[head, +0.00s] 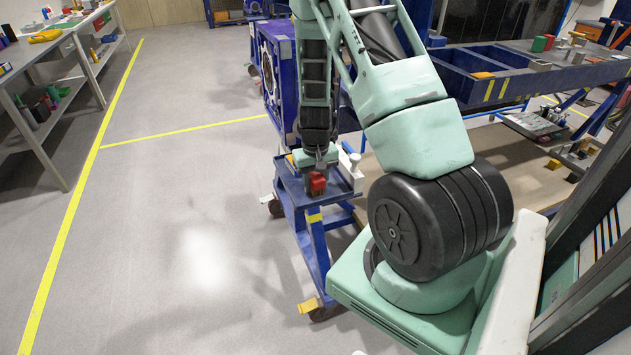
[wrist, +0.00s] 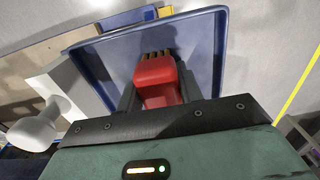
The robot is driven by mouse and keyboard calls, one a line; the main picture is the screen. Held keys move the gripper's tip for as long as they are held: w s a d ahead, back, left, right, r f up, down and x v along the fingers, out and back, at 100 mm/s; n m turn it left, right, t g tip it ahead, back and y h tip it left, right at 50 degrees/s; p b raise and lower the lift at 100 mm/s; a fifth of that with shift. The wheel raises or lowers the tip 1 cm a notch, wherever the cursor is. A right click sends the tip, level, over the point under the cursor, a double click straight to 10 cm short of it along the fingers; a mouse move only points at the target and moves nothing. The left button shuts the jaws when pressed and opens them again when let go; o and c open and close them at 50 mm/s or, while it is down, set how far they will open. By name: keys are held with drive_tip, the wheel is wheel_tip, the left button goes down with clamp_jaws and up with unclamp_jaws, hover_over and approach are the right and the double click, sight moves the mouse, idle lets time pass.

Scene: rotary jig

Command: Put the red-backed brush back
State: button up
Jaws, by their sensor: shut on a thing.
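The red-backed brush (wrist: 158,80) is between the two dark fingers of my gripper (wrist: 160,92) in the wrist view, its brown bristles pointing away from the palm. My gripper is shut on it. In the head view the brush (head: 317,183) shows as a red block under my gripper (head: 317,170), over the top of a blue trolley (head: 330,203). In the wrist view the trolley's blue tray (wrist: 205,45) lies behind the brush. I cannot tell whether the bristles touch the tray.
A white knobbed object (wrist: 38,130) stands beside the tray; it also shows in the head view (head: 354,165). A blue bench (head: 540,75) with loose blocks is at the right. A grey workbench (head: 35,60) is at the left. Open floor (head: 190,190) lies between.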

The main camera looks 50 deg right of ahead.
drive_tip(key=shift+f, duration=0.2)
drive_tip(key=o, duration=1)
drive_tip(key=shift+o, duration=0.2)
drive_tip(key=shift+r, duration=0.1)
